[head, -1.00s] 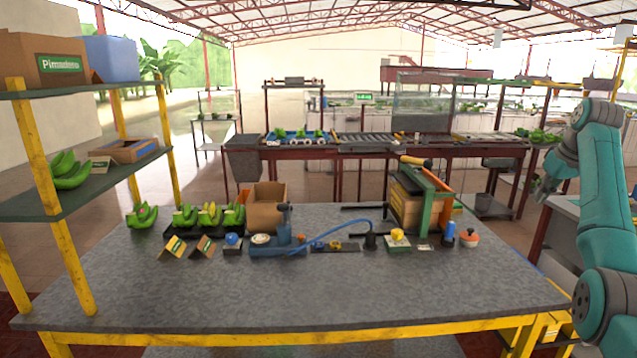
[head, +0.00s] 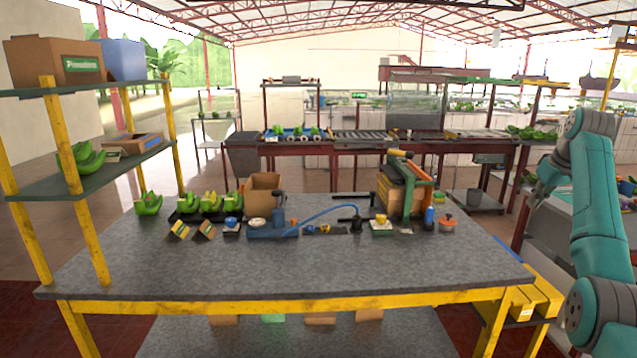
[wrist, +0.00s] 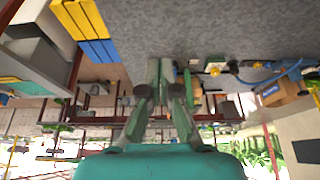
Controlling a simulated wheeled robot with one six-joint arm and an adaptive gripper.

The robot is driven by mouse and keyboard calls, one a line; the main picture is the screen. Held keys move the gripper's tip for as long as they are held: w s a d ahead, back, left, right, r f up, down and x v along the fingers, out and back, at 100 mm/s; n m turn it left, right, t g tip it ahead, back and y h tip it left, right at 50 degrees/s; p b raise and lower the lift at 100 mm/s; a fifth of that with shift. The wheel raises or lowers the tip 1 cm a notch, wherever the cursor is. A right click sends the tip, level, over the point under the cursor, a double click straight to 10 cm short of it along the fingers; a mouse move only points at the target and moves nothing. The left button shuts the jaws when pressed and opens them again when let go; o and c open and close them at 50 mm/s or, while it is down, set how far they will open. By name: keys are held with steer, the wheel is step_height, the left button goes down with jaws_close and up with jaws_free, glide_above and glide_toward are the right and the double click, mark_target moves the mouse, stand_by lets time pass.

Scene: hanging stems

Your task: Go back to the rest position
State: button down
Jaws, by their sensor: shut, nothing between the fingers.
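My gripper (head: 536,194) hangs at the right of the head view, beyond the right side of the grey worktable (head: 280,275), at the end of my teal arm. In the wrist view my gripper (wrist: 160,68) shows with its fingers together and nothing between them. The wrist view shows the scene upside down. My gripper appears clear of the table and its goods.
Green banana bunches (head: 148,203), a blue tool (head: 268,229), a cardboard box (head: 265,192) and a green-orange frame (head: 405,185) stand along the table's back. A yellow-posted shelf (head: 90,172) rises at left. Yellow blocks (head: 535,300) sit low at right. The table's front is bare.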

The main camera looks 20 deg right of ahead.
steer(key=w+a+f+t, duration=0.15)
steer(key=a+f, duration=0.35)
steer(key=f, duration=0.6)
steer(key=w+a+f, duration=0.2)
steer(key=a+f, duration=0.2)
steer(key=f, duration=0.6)
steer(key=w+a+f+t, duration=0.15)
steer(key=a+f, duration=0.35)
steer(key=f, duration=0.6)
steer(key=s+a+f+t+h, duration=0.1)
steer(key=s+a+f, duration=0.4)
steer(key=a+f, duration=0.45)
steer(key=s+a+f, duration=0.5)
steer(key=a+f, duration=0.4)
steer(key=f, duration=0.1)
steer(key=s+a+f+n+t, duration=0.1)
steer(key=s+a+t, duration=0.1)
steer(key=s+a, duration=0.8)
steer(key=s+a+f+t, duration=0.1)
steer(key=s+a, duration=0.5)
steer(key=s, duration=0.7)
steer(key=s+a+r+t+y, duration=0.1)
steer(key=s+a+r, duration=0.3)
steer(key=s+r, duration=0.6)
steer(key=s+a+r+n+t+y, duration=0.1)
steer(key=s+a+r, duration=0.3)
steer(key=s+r, duration=0.7)
steer(key=shift+s+r+n+t, duration=0.15)
steer(key=shift+s+n+t, duration=0.15)
steer(key=shift+s+t, duration=0.65)
